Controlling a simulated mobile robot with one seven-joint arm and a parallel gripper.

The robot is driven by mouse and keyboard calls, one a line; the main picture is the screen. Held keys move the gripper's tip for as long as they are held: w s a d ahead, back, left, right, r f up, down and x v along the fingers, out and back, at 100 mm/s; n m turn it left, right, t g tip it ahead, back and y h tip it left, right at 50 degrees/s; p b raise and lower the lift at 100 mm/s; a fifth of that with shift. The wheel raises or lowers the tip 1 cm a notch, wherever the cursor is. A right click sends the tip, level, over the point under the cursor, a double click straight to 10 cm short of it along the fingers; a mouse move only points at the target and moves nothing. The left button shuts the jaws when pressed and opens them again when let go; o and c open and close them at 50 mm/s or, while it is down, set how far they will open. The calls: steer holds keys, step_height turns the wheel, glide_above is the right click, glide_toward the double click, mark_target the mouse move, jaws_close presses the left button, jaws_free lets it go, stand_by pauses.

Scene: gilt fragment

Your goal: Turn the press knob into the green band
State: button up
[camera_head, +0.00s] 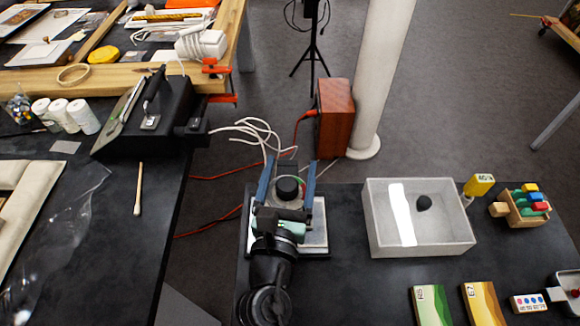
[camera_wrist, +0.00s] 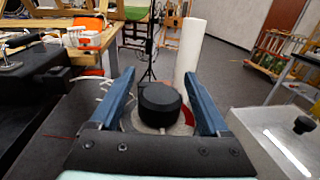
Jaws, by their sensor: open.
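The press knob (camera_head: 288,188) is a black round knob on a pale dial plate. It also shows in the wrist view (camera_wrist: 160,104), where it stands between my two blue fingers. A sliver of the green band (camera_head: 302,183) shows at the dial's upper right edge in the head view; a red band (camera_wrist: 188,116) shows right of the knob in the wrist view. My gripper (camera_head: 286,168) is open, with one finger on each side of the knob and visible gaps between.
A black table (camera_head: 110,235) is at left, across a gap.

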jaws_close()
stand_by(0.5)
steer(key=shift+f+m+h+b, duration=0.1)
steer(key=shift+m+h+b, duration=0.25)
steer(key=shift+h, duration=0.15)
